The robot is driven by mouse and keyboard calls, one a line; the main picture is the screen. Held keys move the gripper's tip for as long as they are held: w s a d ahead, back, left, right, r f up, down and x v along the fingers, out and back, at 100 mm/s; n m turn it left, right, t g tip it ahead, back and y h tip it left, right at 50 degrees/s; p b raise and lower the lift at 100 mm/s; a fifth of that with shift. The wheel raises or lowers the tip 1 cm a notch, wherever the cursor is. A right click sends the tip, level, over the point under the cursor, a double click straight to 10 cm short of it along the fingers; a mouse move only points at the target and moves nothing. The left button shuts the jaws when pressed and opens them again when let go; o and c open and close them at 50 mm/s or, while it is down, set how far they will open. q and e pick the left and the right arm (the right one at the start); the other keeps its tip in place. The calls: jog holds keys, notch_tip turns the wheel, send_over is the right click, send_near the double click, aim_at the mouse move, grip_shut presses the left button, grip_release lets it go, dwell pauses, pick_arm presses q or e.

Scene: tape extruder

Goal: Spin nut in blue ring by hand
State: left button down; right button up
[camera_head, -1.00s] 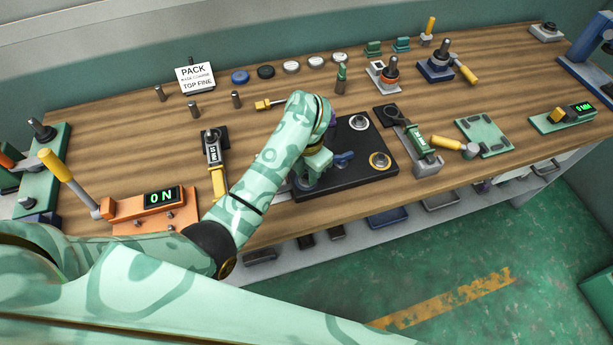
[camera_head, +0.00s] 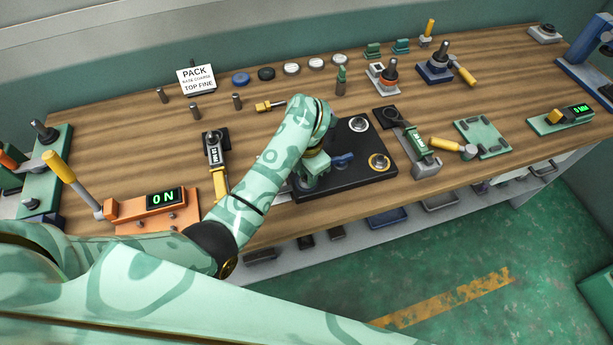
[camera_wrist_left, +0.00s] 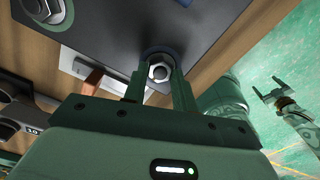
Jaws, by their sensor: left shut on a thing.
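In the left wrist view a silver hex nut (camera_wrist_left: 159,72) sits inside a blue ring (camera_wrist_left: 165,51) on a dark plate (camera_wrist_left: 110,25). My left gripper (camera_wrist_left: 159,78) is shut on the nut, one finger on each side of it. In the head view the black plate (camera_head: 343,184) lies on the bench, with my left gripper (camera_head: 314,172) pointing down at its left part. The arm hides the nut and the blue ring there. My right gripper (camera_wrist_left: 264,87) is at the right of the left wrist view, open and empty, away from the plate.
The plate also bears a silver ring (camera_head: 358,123) and a gold ring (camera_head: 380,161). A gauge with a yellow handle (camera_head: 218,165) stands left of the plate, a green clamp tool (camera_head: 421,155) to the right. An orange force gauge (camera_head: 150,208) is at the left front.

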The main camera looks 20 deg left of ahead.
pick_arm(q)
jog(key=shift+r+m+p, duration=0.15)
jog(key=shift+m+p, duration=0.3)
jog(key=shift+m, duration=1.05)
jog(key=m+p, duration=0.2)
jog(key=shift+m, duration=0.3)
jog(key=shift+m+p, duration=0.3)
jog(key=shift+m, duration=0.5)
jog(key=shift+f+m, duration=0.2)
jog(key=shift+m, duration=0.1)
